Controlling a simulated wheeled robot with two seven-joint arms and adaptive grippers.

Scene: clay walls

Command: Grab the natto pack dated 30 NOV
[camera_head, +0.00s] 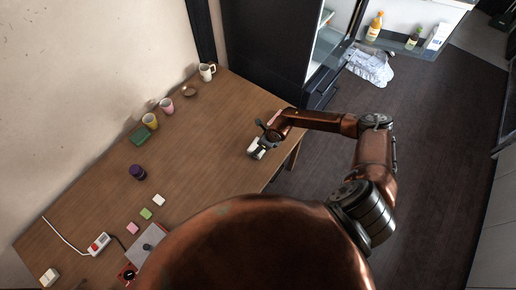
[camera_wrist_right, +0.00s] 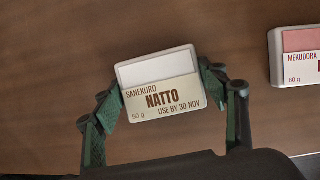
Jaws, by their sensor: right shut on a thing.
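A white natto pack (camera_wrist_right: 160,85) lies between the fingers of my right gripper (camera_wrist_right: 168,92) in the right wrist view. Its label reads SANEKURO NATTO, 50 g, USE BY 30 NOV. Both fingers touch its sides, and the gripper is shut on it. In the head view, my right gripper (camera_head: 263,142) is over the right edge area of the wooden table, with the white pack (camera_head: 255,149) at its tips. A second white pack (camera_wrist_right: 297,57) with a pink top and a MEKUDORA label, 80 g, sits to the right; its date is out of frame. My left gripper is not seen.
On the table (camera_head: 215,150) are a white mug (camera_head: 207,72), pink cup (camera_head: 166,106), yellow cup (camera_head: 150,121), green box (camera_head: 139,136), dark purple jar (camera_head: 137,172) and small coloured squares (camera_head: 146,213). The table's middle is clear.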

